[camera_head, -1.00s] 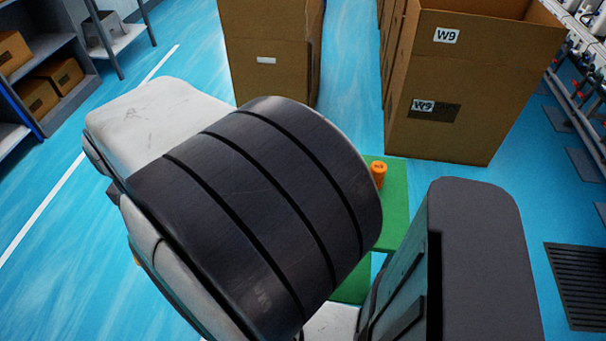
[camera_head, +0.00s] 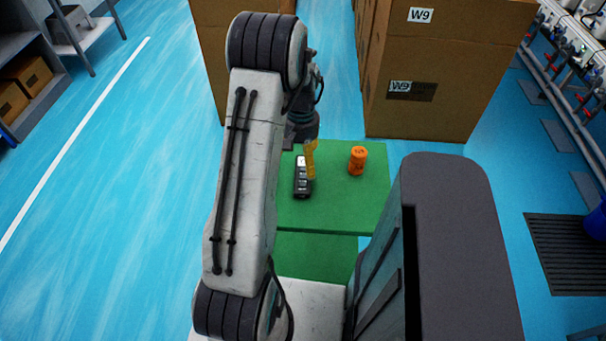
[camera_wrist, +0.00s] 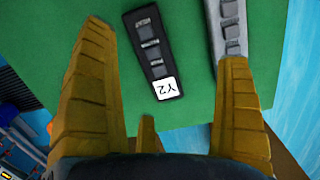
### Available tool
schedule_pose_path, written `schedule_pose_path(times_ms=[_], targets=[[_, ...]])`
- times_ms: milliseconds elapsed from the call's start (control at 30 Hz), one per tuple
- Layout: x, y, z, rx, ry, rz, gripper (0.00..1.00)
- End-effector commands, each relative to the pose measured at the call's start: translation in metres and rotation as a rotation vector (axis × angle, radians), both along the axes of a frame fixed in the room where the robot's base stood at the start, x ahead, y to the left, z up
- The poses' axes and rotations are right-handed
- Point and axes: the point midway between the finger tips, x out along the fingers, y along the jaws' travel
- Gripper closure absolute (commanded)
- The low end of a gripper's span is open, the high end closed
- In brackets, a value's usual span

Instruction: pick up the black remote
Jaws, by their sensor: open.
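The black remote (camera_head: 301,188) lies on the green table, seen left of an orange cylinder. In the wrist view the black remote (camera_wrist: 153,50), with grey buttons and a white "Y2" label, lies between my two yellow fingers, apart from both. My gripper (camera_wrist: 165,60) is open and empty, spread on either side of it. In the head view my gripper (camera_head: 310,158) points down over the table, and one yellow finger overlaps the remote's right edge. Its height above the table is hard to tell.
A grey remote (camera_wrist: 227,28) lies right of the black one, close to my right finger in the picture. The orange cylinder (camera_head: 357,161) stands on the green table (camera_head: 350,205). Large cardboard boxes (camera_head: 430,75) stand behind the table.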

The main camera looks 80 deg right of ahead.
Motion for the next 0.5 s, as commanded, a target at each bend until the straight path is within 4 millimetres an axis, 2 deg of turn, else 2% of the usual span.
schedule_pose_path(times_ms=[100, 200, 300, 500], targets=[[-0.011, -0.025, -0.003, -0.048, 0.001, 0.008, 0.06], [-0.013, -0.038, -0.003, -0.079, 0.002, 0.03, 0.06], [-0.014, -0.044, -0.005, -0.097, 0.003, 0.047, 0.06], [-0.014, -0.045, -0.02, -0.1, 0.003, 0.052, 0.06]])
